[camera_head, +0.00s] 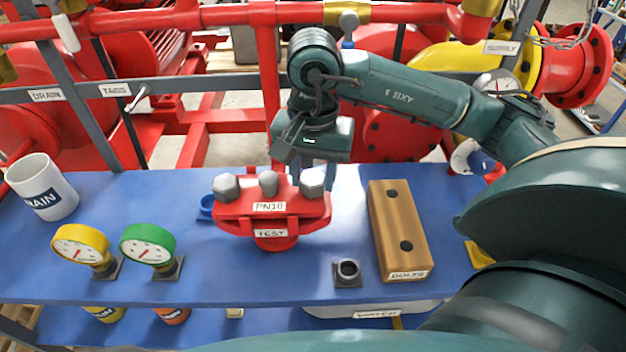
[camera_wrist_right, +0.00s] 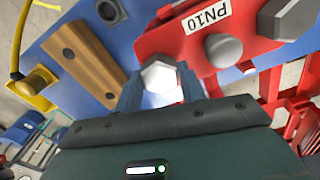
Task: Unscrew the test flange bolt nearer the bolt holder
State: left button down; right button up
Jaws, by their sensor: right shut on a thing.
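The red test flange (camera_head: 272,218), labelled PN10 and TEST, stands on the blue bench. The right one is nearest the wooden bolt holder (camera_head: 390,225), labelled BOLTS, which has two dark empty-looking holes. My right gripper (camera_head: 318,172) points down at the right bolt. In the wrist view its two blue fingers (camera_wrist_right: 160,88) sit either side of that bolt's head (camera_wrist_right: 159,76), shut on it. My left gripper is out of view.
Yellow (camera_head: 80,245) and green (camera_head: 147,243) gauges and a white DRAIN mug (camera_head: 42,187) stand at left. Red pipes (camera_head: 180,18) and a grey rail run behind the bench. Bench between flange and gauges is mostly clear.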

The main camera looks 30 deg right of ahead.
jog(key=shift+f+n+b, duration=0.4)
jog(key=shift+n+b, duration=0.2)
jog(key=shift+n, duration=0.3)
jog(key=n+b, duration=0.2)
jog(key=shift+n, duration=0.4)
jog(key=n+b, duration=0.2)
jog(key=shift+n, duration=0.3)
jog(key=n, duration=0.1)
jog(key=n+b, duration=0.1)
jog(key=n, duration=0.1)
jog(key=shift+r, duration=0.25)
jog(key=shift+r+n, duration=0.1)
jog(key=shift+n, duration=0.9)
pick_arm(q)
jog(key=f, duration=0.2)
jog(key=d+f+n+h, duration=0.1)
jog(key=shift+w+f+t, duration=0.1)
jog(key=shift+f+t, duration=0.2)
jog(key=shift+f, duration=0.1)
pick_arm(e)
jog(key=o, duration=1.1)
pick_arm(q)
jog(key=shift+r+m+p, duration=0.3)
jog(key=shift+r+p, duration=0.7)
jog(key=shift+p, duration=0.8)
pick_arm(e)
jog(key=shift+r, duration=6.6)
